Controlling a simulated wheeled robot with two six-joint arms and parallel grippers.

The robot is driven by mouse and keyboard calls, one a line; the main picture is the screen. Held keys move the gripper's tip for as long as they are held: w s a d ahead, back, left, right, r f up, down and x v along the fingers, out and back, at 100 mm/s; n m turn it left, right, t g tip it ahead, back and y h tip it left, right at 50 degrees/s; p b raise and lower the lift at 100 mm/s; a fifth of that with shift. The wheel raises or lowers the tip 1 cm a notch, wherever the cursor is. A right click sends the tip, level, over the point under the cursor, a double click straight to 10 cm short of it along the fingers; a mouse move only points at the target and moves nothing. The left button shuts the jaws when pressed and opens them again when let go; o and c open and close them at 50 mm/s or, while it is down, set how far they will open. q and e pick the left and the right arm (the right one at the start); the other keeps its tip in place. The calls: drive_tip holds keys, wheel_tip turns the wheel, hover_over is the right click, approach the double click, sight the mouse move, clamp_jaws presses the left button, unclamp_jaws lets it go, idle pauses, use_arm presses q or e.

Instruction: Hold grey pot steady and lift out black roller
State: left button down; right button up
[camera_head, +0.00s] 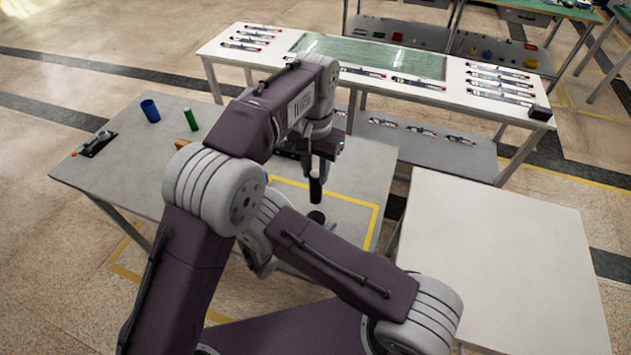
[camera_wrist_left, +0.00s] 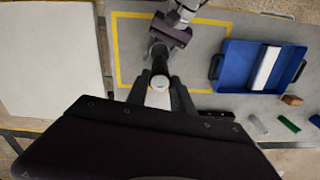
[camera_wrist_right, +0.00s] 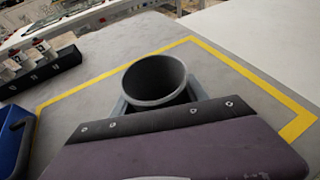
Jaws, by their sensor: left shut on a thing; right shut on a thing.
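The black roller (camera_head: 315,188) hangs upright from my left gripper (camera_head: 319,167), which is shut on it. In the left wrist view the roller (camera_wrist_left: 160,66) shows end-on between the fingers. The grey pot (camera_wrist_right: 155,80) stands on the table, and my right gripper (camera_wrist_right: 158,101) is shut on it. The pot's mouth is open in the right wrist view, and no roller shows inside. In the head view the pot's dark opening (camera_head: 316,217) lies just below the roller, with a small gap between. My right arm hides the rest of the pot there.
A yellow taped rectangle (camera_head: 377,225) surrounds the pot area. A blue tray (camera_wrist_left: 232,60) with a white block is beside it. The white table (camera_head: 505,255) is bare.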

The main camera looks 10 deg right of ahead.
drive_tip(key=o, duration=1.4)
use_arm(q)
drive_tip(key=shift+r, duration=0.1)
use_arm(e)
drive_tip(key=v, duration=0.7)
drive_tip(key=shift+s+a+r, duration=0.1)
drive_tip(key=shift+s+a, duration=0.05)
drive_tip(key=shift+a, duration=0.05)
